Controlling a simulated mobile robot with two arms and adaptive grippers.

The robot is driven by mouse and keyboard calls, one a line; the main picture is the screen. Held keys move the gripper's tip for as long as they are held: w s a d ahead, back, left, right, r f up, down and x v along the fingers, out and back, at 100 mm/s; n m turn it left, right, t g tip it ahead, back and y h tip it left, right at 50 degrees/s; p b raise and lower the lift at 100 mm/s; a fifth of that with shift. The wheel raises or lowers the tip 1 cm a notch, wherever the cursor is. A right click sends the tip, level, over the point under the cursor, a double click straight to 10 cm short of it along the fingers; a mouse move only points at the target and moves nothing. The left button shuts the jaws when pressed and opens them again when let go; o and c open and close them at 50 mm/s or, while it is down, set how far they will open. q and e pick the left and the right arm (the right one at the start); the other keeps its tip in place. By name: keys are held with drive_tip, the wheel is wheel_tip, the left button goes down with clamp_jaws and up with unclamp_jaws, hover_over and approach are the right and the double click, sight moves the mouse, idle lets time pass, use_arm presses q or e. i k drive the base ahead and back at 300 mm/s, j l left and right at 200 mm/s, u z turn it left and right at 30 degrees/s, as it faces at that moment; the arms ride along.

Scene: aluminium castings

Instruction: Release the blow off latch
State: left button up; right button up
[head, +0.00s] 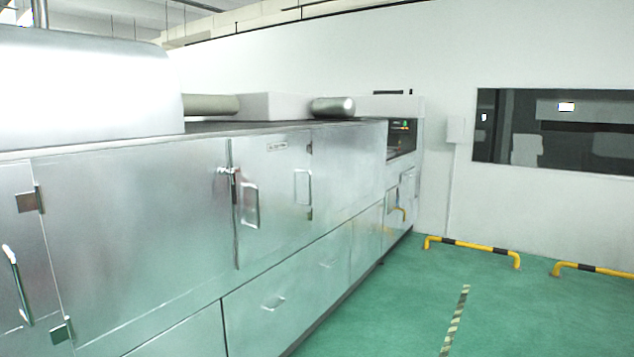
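A long metal machine cabinet (130,240) runs from the left foreground to the back right. The door looks closed. A small label (277,147) is near its top; its text is too small to read. Neither of my grippers is in view.
The green floor (400,310) right of the cabinet is clear, with a striped line (455,320) on it. Yellow-and-black low barriers (470,246) stand near the white wall (320,60) under a dark window (555,130). A control panel (402,138) is at the cabinet's far end.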

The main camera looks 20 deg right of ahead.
sight(232, 172)
drive_tip(key=z, duration=0.2)
drive_tip(key=i+l, duration=0.45)
drive_tip(key=i+l+u, duration=0.15)
drive_tip(key=i+l, duration=0.7)
drive_tip(key=l, duration=0.2)
drive_tip(key=i+l+u, duration=0.1)
drive_tip(key=i+l, duration=0.3)
drive_tip(key=l, duration=0.15)
